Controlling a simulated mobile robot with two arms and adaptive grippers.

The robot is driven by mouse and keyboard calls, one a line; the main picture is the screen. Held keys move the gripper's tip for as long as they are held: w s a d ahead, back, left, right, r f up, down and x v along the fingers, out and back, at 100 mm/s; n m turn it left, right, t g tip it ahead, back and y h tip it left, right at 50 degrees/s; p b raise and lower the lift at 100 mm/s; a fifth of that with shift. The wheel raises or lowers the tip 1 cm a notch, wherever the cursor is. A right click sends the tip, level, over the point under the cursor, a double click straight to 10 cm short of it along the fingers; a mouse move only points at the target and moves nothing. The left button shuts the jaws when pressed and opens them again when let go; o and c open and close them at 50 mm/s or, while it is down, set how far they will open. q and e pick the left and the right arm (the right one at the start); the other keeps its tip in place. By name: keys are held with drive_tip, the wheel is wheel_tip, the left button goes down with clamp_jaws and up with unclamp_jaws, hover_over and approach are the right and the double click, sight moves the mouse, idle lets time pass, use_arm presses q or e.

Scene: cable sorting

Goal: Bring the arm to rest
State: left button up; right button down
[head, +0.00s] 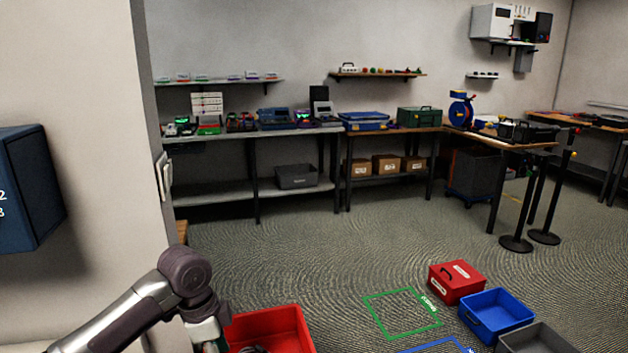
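My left arm (150,305) comes in from the lower left, bends at a dark joint and points down beside a red bin (272,322). Its wrist end (206,333) overlaps the bin's left side in the picture, and the fingers are cut off by the bottom edge. I cannot tell whether the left gripper is open or holds anything. Dark items, too cropped to identify, lie in the red bin. My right arm and gripper are out of view.
A blue bin (497,314), grey bin (538,340) and red box (456,281) stand at the lower right, near a green floor outline (372,316). A pale wall (70,90) with a dark blue box (28,190) is close on the left. Open carpet (330,240) lies ahead.

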use_arm(q)
drive_tip(key=s+d+f+n+t+h, duration=0.1)
drive_tip(key=s+d+f+n, duration=0.1)
drive_tip(key=s+d+f, duration=0.35)
drive_tip(key=s+d+f+n+t+h, duration=0.1)
drive_tip(key=s+d+f+n, duration=0.15)
drive_tip(key=s+f, duration=0.55)
drive_tip(key=s+a+n+t+y, duration=0.1)
drive_tip(key=s+a+n+y, duration=0.1)
drive_tip(key=s+a+n, duration=0.45)
drive_tip(key=s+a+n+y, duration=0.1)
drive_tip(key=s+a+n, duration=0.15)
drive_tip(key=s, duration=0.65)
wheel_tip(320, 180, down, 25)
drive_tip(key=s+a+g+p, duration=0.1)
drive_tip(key=s+p, duration=0.1)
drive_tip(key=p, duration=0.1)
drive_tip(key=s+a+f+g+p, duration=0.1)
drive_tip(key=s+a+f+p, duration=0.1)
drive_tip(key=s+f, duration=1)
drive_tip(key=s+a, duration=0.1)
drive_tip(key=s, duration=0.3)
drive_tip(key=shift+a+y+p, duration=0.15)
drive_tip(key=shift+y+p, duration=0.15)
drive_tip(key=shift+y, duration=0.1)
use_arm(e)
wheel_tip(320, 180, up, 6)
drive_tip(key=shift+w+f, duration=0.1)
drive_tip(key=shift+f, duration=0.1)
